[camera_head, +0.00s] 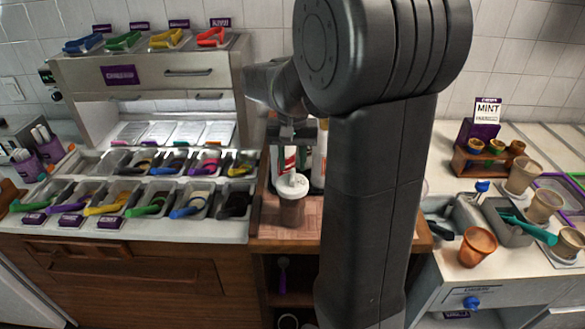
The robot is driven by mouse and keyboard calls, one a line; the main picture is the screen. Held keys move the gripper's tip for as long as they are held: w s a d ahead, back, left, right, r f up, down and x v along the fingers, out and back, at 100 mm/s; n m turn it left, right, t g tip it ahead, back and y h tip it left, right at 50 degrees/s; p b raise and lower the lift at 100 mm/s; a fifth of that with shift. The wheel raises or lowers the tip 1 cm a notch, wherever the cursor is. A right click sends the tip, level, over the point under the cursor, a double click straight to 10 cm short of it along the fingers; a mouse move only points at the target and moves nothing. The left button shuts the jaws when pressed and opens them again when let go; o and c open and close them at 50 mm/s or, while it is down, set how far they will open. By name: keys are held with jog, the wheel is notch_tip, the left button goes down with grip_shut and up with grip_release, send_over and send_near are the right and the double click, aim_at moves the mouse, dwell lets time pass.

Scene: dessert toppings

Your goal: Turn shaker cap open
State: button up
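A shaker (291,210) with a brown see-through body stands upright on the wooden board in the middle. Its round white cap (292,187) faces up, with a small raised part on top. My gripper (290,165) points down just above and behind the cap in the picture. It is small and dark here, and red and white show around its fingers. I cannot tell whether the fingers touch the cap or how far apart they are. My arm hides much of the area to the right of the shaker.
A wooden board (275,232) lies under the shaker. Left are topping trays (150,200) with coloured scoops. A white bottle (319,160) stands close behind the shaker, partly hidden by my arm.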

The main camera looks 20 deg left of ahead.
aim_at(293, 174)
jog(key=shift+f, duration=1.45)
jog(key=shift+c, duration=0.4)
grip_shut()
jog(key=shift+n, duration=0.5)
jog(key=shift+o, duration=0.4)
grip_release()
notch_tip(293, 174, up, 14)
